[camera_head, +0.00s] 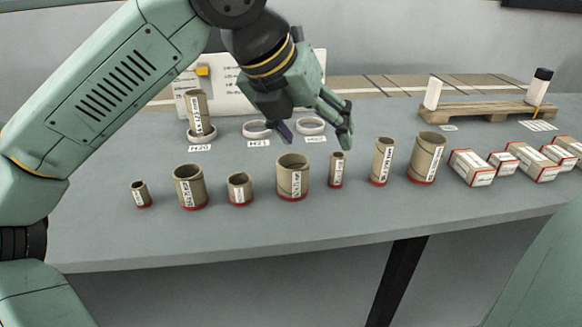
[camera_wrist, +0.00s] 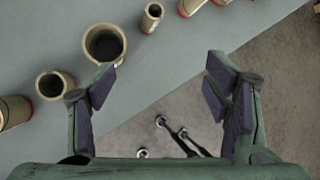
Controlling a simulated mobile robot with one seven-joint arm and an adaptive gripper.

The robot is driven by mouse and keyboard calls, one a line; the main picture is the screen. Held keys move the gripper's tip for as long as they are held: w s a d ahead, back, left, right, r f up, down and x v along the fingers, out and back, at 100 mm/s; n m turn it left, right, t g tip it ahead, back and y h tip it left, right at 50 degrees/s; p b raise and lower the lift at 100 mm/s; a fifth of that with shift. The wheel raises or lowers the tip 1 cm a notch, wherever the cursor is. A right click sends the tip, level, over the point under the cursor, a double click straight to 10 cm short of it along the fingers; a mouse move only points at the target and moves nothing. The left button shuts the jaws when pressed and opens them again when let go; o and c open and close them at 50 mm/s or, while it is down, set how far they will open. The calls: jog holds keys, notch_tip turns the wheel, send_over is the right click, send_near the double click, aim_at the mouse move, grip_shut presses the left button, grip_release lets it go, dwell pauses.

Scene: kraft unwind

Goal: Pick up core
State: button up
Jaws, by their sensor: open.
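A row of brown cardboard cores with red bottom rims and white labels stands upright on the grey table. From the left they include a small core (camera_head: 141,195), a wide core (camera_head: 188,187), a short core (camera_head: 239,190), a large wide core (camera_head: 292,178), a narrow core (camera_head: 336,170), a tall core (camera_head: 381,162) and a wide tall core (camera_head: 426,158). Another core (camera_head: 195,112) stands in the ring marked M20. My gripper (camera_head: 318,135) is open and empty above the row. In the wrist view my gripper (camera_wrist: 165,95) has fingers wide apart, with the large core (camera_wrist: 104,43) beyond the left finger.
Empty white rings (camera_head: 257,129) and (camera_head: 311,126) lie behind the row by the M21 and another label. Several white-and-red boxes (camera_head: 472,167) lie at the right. A wooden pallet (camera_head: 480,111) is behind them. The table's front strip is clear.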

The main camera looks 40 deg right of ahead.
aim_at(293, 177)
jog(key=shift+w+d+f+n+t+y+p, duration=0.45)
jog(key=shift+w+f, duration=0.8)
jog(key=shift+f, duration=0.75)
jog(key=shift+w+d+f+n+t+y+p, duration=0.2)
jog(key=shift+w+d+f+t+y, duration=0.3)
jog(key=shift+w+f, duration=1.15)
jog(key=shift+w+d+f+n+t+y+p, duration=0.3)
jog(key=shift+w+f+y, duration=0.45)
jog(key=shift+f, duration=1.65)
jog(key=c, duration=1.1)
jog(key=shift+r, duration=0.1)
jog(key=shift+c, duration=0.2)
